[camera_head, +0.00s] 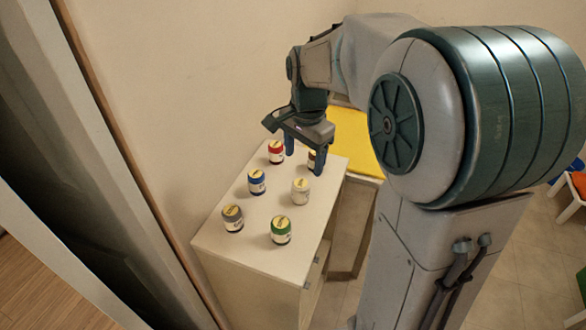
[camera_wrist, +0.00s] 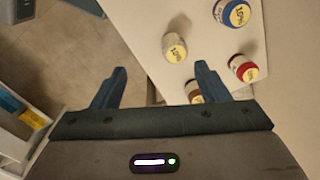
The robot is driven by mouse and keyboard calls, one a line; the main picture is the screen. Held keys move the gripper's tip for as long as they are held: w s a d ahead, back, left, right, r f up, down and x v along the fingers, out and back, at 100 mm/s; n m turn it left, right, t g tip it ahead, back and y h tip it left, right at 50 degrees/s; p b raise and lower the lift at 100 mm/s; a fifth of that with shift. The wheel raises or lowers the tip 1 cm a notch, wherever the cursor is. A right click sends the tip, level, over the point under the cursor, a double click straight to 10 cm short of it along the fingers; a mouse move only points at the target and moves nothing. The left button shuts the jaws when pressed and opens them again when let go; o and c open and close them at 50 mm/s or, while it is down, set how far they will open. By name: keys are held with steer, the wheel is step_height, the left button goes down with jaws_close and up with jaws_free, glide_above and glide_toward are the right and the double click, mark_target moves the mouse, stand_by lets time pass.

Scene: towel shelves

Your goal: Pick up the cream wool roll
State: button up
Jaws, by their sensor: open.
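The cream wool roll (camera_head: 300,191) stands upright on the cabinet's white top, near its right edge, with a yellow label on its upper face. In the wrist view the cream roll (camera_wrist: 174,48) lies beyond my fingertips, between their lines and nearer the right finger. My gripper (camera_head: 303,160) is open and empty, pointing down above the back right part of the top. In the wrist view its two blue fingers (camera_wrist: 160,80) are spread apart. A brown roll (camera_head: 311,160) is partly hidden by a finger; it also shows beside the right finger in the wrist view (camera_wrist: 194,91).
Red (camera_head: 276,152), blue (camera_head: 257,182), grey (camera_head: 233,218) and green (camera_head: 281,230) rolls stand on the cabinet top (camera_head: 255,255). A wall runs behind and left. A yellow surface (camera_head: 354,138) lies to the right. Bare tabletop separates the rolls.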

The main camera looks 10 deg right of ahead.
mark_target(301, 182)
steer(key=w+f+m, duration=0.1)
steer(key=f, duration=0.2)
steer(key=w+f+m, duration=0.1)
steer(key=w+f, duration=0.1)
steer(key=f, duration=0.1)
steer(key=w+f+m, duration=0.1)
steer(key=f, duration=0.2)
steer(key=shift+w+a+g+p, duration=0.15)
steer(key=shift+w+g+p, duration=0.1)
steer(key=shift+g+p, duration=0.1)
steer(key=f, duration=0.2)
steer(key=d+f, duration=0.1)
steer(key=f, duration=0.1)
steer(key=shift+w+f+p, duration=0.1)
steer(key=shift+f+p, duration=0.25)
steer(key=shift+f, duration=0.4)
steer(key=c, duration=1.1)
